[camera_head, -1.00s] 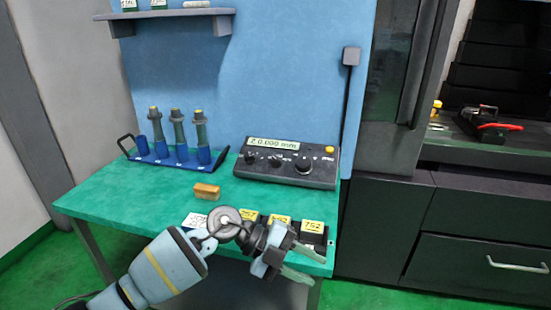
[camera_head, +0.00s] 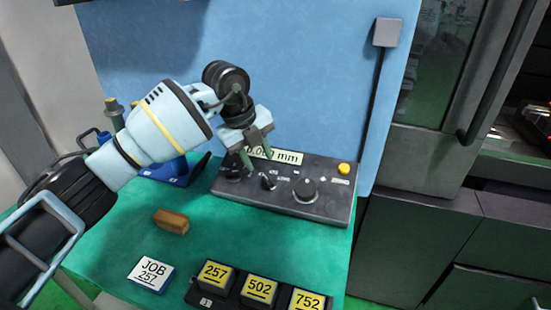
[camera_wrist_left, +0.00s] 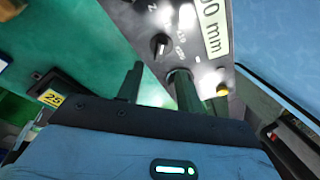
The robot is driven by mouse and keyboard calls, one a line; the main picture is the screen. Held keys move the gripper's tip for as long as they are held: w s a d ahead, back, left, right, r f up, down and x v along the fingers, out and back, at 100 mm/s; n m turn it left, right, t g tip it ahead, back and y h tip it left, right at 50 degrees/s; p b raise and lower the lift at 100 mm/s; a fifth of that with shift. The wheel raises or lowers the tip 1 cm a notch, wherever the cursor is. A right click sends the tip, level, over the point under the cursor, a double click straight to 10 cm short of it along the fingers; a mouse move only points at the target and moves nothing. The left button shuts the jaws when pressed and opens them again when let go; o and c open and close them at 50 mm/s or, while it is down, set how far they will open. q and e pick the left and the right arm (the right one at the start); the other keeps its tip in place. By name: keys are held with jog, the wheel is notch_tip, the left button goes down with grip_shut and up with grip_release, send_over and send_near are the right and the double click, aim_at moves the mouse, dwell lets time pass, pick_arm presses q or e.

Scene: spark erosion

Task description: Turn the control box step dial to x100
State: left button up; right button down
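The dark control box (camera_head: 325,208) stands at the back of the green bench, with a lit display, several knobs and a yellow button. The small pointer knob in its middle (camera_head: 268,181) looks like the step dial; it also shows in the left wrist view (camera_wrist_left: 160,45). Its exact setting is too small to read. My left gripper (camera_head: 260,164) is open and empty above the box, close to the display and the dial. In the left wrist view its two fingers (camera_wrist_left: 157,70) are apart, and one overlaps the larger right knob (camera_wrist_left: 178,75). My right gripper is not in view.
A brown block (camera_head: 171,221) and a JOB 257 card (camera_head: 150,274) lie on the bench (camera_head: 225,242). A dark holder with yellow-labelled blocks (camera_head: 228,300) is at the front. A blue rack (camera_head: 195,172) is partly behind my left arm. A cable runs down the wall at right.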

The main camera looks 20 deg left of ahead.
aim_at(268, 179)
pick_arm(q)
jog(key=x, duration=0.6)
jog(key=shift+d+f, duration=0.1)
jog(key=shift+f, duration=0.05)
jog(key=shift+w+d+f, duration=0.1)
jog(key=shift+w+f, duration=0.1)
jog(key=shift+f, duration=0.25)
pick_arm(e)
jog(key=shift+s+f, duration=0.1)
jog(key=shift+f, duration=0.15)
pick_arm(q)
grip_shut()
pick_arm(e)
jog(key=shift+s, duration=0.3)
